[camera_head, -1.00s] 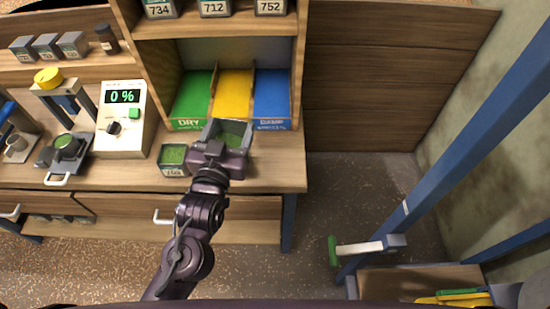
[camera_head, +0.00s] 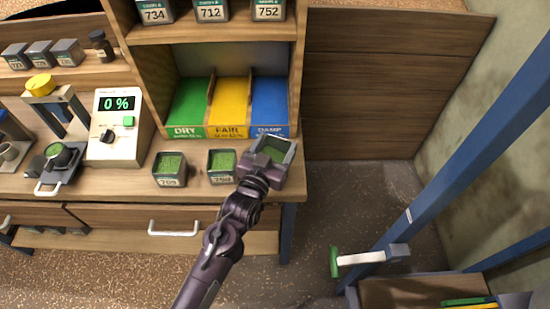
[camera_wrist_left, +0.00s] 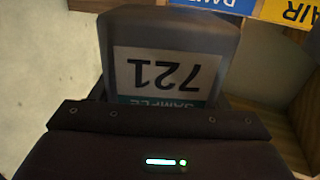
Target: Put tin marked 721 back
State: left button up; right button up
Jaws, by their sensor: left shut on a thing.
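The tin marked 721 (camera_wrist_left: 170,50) is grey, and its label is upside down in the left wrist view. In the head view the tin (camera_head: 277,149) is open-topped with green contents. My left gripper (camera_head: 264,168) is shut on it near the bench's right end, in front of the blue bin. The gripper (camera_wrist_left: 165,112) hides the label's lower part in the wrist view. How high the tin is above the bench is hard to tell. My right gripper is not in view.
Two green-filled tins stand on the bench: one at left (camera_head: 170,169), one at right (camera_head: 221,166). Behind are green DRY (camera_head: 189,110), yellow FAIR (camera_head: 230,108) and blue DAMP (camera_head: 269,103) bins. Tins 734, 712 and 752 (camera_head: 268,10) stand on the shelf above. A 0 % meter (camera_head: 117,128) stands left.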

aim_at(279, 152)
pick_arm(q)
jog(key=shift+f, duration=2.7)
jog(key=shift+f, duration=0.15)
jog(key=o, duration=1.1)
jog(key=shift+o, duration=0.2)
jog(key=b+v, duration=0.1)
jog(key=v, duration=1.1)
jog(key=shift+r, duration=0.2)
